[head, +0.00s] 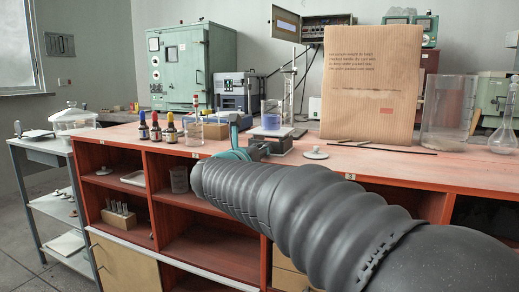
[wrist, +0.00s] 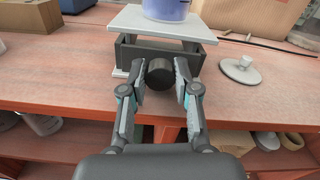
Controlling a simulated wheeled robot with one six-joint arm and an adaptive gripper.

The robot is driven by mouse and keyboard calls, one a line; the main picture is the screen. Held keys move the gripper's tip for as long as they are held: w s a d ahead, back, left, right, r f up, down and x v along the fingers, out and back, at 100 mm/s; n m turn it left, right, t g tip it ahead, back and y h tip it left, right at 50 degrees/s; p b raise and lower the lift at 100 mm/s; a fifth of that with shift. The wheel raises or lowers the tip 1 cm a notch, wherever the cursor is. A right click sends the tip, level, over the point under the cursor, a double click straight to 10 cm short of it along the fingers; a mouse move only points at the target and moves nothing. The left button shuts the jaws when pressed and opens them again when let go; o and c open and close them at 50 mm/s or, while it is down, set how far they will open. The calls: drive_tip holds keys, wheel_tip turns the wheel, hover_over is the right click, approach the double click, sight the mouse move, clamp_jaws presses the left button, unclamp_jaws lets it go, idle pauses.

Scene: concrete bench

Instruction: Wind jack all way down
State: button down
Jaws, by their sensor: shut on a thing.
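The lab jack shows in the wrist view, with a pale top plate (wrist: 160,24) above a dark frame (wrist: 190,52). A gap shows between plate and base. Its round dark knob (wrist: 159,74) faces me. My gripper (wrist: 161,72) is shut on the knob, one finger on each side. A beaker of blue-violet liquid (wrist: 166,9) stands on the plate. In the head view the jack (head: 283,132) and the beaker (head: 271,116) are near the bench front. My arm hides part of the jack's lower side there, and the knob cannot be made out.
A pale lidded disc (wrist: 240,68) lies right of the jack. A dark rod (head: 385,148) lies further right, before a cardboard sheet (head: 368,85) and a large glass cylinder (head: 446,115). Several dropper bottles (head: 156,130) and a glass beaker (head: 194,131) stand to the left.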

drive_tip(key=shift+n, duration=0.5)
drive_tip(key=c, duration=0.8)
unclamp_jaws()
drive_tip(key=shift+c, duration=0.2)
drive_tip(key=v, duration=1.2)
